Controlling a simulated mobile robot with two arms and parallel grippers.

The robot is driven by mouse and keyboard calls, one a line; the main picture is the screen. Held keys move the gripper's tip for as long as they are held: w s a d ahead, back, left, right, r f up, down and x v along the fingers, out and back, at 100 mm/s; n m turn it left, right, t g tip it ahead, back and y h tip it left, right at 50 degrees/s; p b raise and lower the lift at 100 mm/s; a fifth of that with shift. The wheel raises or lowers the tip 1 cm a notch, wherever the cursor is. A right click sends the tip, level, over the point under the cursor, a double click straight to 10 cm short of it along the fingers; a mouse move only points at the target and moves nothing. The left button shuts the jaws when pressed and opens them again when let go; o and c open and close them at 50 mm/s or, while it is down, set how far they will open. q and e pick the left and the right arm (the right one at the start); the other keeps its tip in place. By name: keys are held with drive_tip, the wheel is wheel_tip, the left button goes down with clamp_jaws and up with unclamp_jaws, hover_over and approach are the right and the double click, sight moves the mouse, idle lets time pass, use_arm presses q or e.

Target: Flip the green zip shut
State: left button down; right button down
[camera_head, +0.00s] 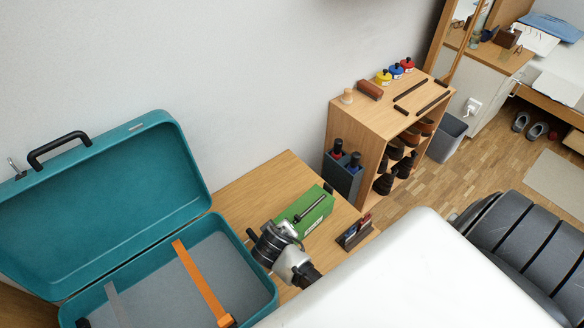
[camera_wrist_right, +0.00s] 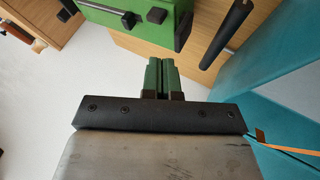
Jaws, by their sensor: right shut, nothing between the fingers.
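A green box (camera_head: 305,210) with a black bar on its top stands on the wooden surface in the head view. Its green side (camera_wrist_right: 130,25) with dark fittings shows at the top of the right wrist view. I cannot make out a separate green zip. My right gripper (camera_wrist_right: 162,68) is shut and empty, its two green fingertips together just short of the box. In the head view its wrist is beside the box's near-left side, and its fingertips are hard to make out. My left gripper is not in view.
An open teal case (camera_head: 120,205) with an orange strap (camera_head: 200,280) lies at left. A black bar (camera_wrist_right: 230,33) is close right of the fingers. A small dark holder (camera_head: 354,233) stands right of the box, and a wooden shelf (camera_head: 345,120) behind.

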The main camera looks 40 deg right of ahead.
drive_tip(key=b+x, duration=0.1)
drive_tip(key=x, duration=0.5)
drive_tip(key=shift+d+f, duration=0.1)
drive_tip(key=d, duration=0.3)
drive_tip(key=shift+w+d, duration=0.1)
drive_tip(key=shift+w, duration=0.3)
drive_tip(key=shift+d, duration=0.4)
drive_tip(key=d, duration=0.4)
drive_tip(key=w+d+p, duration=0.1)
drive_tip(key=d, duration=0.3)
drive_tip(key=w+d+p, duration=0.1)
drive_tip(key=d, duration=0.3)
drive_tip(key=shift+w+d, duration=0.2)
drive_tip(key=shift+d, duration=0.05)
drive_tip(key=shift+a, duration=0.15)
